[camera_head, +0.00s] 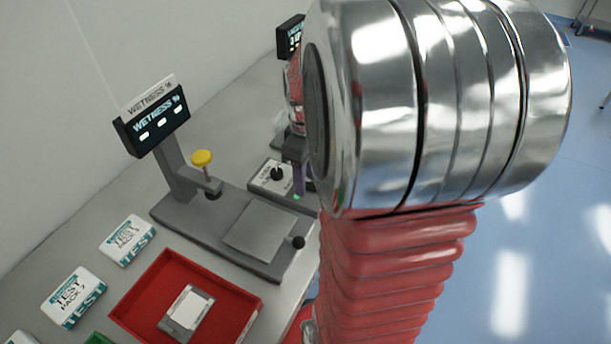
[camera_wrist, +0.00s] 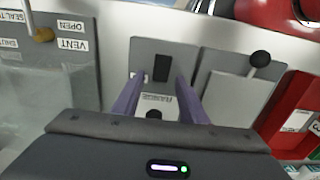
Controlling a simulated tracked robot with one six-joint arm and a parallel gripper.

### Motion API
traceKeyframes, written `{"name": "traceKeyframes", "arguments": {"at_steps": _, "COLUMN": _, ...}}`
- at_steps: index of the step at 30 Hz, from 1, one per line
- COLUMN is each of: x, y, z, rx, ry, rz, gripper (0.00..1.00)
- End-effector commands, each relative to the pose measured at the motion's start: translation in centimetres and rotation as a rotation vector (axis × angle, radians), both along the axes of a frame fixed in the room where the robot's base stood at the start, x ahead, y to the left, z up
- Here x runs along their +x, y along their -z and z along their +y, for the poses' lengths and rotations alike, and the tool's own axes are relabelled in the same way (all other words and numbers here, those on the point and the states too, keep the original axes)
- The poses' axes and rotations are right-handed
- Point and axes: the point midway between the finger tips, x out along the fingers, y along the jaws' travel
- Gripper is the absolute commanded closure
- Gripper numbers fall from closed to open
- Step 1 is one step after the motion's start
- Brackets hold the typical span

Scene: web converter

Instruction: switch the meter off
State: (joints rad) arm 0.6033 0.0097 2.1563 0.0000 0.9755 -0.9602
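The meter has a lit dark display (camera_head: 155,120) headed "WETNESS %", a yellow-topped post (camera_head: 202,158) and a grey base (camera_head: 190,212) with a black knob (camera_head: 298,242). The knob also shows in the wrist view (camera_wrist: 260,59). Beside the base, partly behind my arm, is a small panel (camera_head: 262,184) with a black knob (camera_head: 277,174). In the wrist view my gripper (camera_wrist: 154,82) is open, its purple fingers apart over a grey panel (camera_wrist: 143,50) with a black rectangular part (camera_wrist: 162,68), a small label and a round black knob (camera_wrist: 154,114). Contact cannot be told.
A red tray (camera_head: 140,299) holding a white-and-grey item (camera_head: 187,308) lies in front of the meter, with white test packs (camera_head: 127,240) to its left. A second display (camera_head: 290,36) stands behind. In the wrist view, "VENT" and "OPEN" labels (camera_wrist: 73,45) are at left.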

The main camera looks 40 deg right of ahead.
Motion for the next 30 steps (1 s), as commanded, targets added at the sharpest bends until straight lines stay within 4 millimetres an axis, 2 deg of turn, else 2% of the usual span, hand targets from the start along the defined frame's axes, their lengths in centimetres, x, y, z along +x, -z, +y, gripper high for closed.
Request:
{"name": "traceKeyframes", "arguments": {"at_steps": 2, "x": 0.0, "y": -0.02, "z": -0.01, "rx": 0.0, "ry": 0.0, "rz": 0.0, "gripper": 0.64}}
{"name": "traceKeyframes", "arguments": {"at_steps": 17, "x": 0.01, "y": -0.04, "z": -0.01, "rx": 0.0, "ry": 0.0, "rz": 0.0, "gripper": 1.0}}
{"name": "traceKeyframes", "arguments": {"at_steps": 30, "x": -0.43, "y": -0.19, "z": -0.13, "rx": 0.039, "ry": 0.004, "rz": -0.095, "gripper": 1.0}}
